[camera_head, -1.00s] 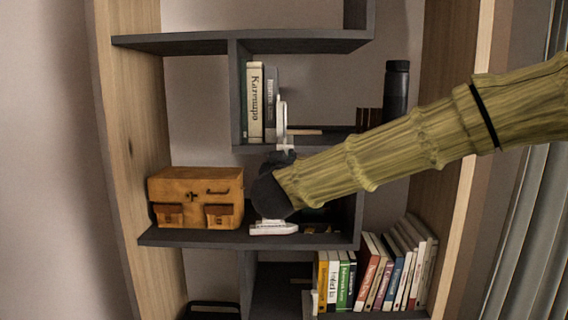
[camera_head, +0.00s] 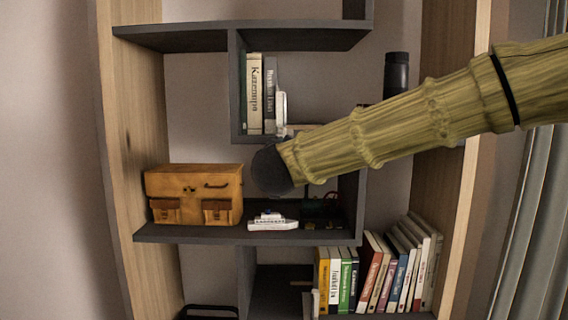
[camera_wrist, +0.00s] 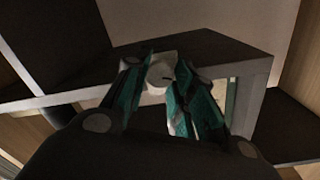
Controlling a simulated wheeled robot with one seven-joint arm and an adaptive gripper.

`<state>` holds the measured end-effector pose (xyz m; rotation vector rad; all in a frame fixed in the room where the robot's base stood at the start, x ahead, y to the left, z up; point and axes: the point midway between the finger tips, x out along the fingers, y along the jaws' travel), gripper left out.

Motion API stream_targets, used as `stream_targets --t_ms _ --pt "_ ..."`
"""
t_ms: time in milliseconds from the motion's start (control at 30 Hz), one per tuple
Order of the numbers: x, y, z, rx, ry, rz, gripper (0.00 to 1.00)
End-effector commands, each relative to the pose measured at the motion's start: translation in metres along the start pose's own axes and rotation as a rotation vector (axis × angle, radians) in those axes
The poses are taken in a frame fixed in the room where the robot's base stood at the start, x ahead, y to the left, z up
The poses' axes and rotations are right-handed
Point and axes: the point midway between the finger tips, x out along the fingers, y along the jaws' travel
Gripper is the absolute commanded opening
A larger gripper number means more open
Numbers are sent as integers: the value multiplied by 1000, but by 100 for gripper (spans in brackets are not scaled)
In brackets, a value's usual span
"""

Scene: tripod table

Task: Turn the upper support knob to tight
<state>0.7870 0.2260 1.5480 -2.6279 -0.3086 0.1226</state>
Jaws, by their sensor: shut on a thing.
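In the wrist view, a pale, round knob-like piece (camera_wrist: 161,73) with a small dark mark sits between the tips of my gripper (camera_wrist: 159,75). The teal fingers stand on either side of it and are shut on it. It lies in front of the dark edge of a board. Whether it is turned tight cannot be told. In the head view my arm crosses from the right, and the gripper cannot be made out behind its dark rounded end. No tripod table can be made out there.
A dark shelf unit (camera_head: 200,235) fills the head view. It holds an orange-brown case (camera_head: 194,185), a small white model (camera_head: 272,223), upright books (camera_head: 254,95), a row of books (camera_head: 375,275) below and a dark bottle (camera_head: 396,72). The boards leave narrow gaps around my arm.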

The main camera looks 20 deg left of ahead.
Motion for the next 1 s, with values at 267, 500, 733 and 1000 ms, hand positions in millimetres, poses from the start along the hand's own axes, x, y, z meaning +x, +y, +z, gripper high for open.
stream_targets --t_ms 267,500,733,1000 --pt "0 3 3 263 -11 -3 1" --pt "0 3 3 490 -22 -6 1" --pt "0 4 3 708 -33 -8 1" --pt "0 4 3 950 -45 -10 1"
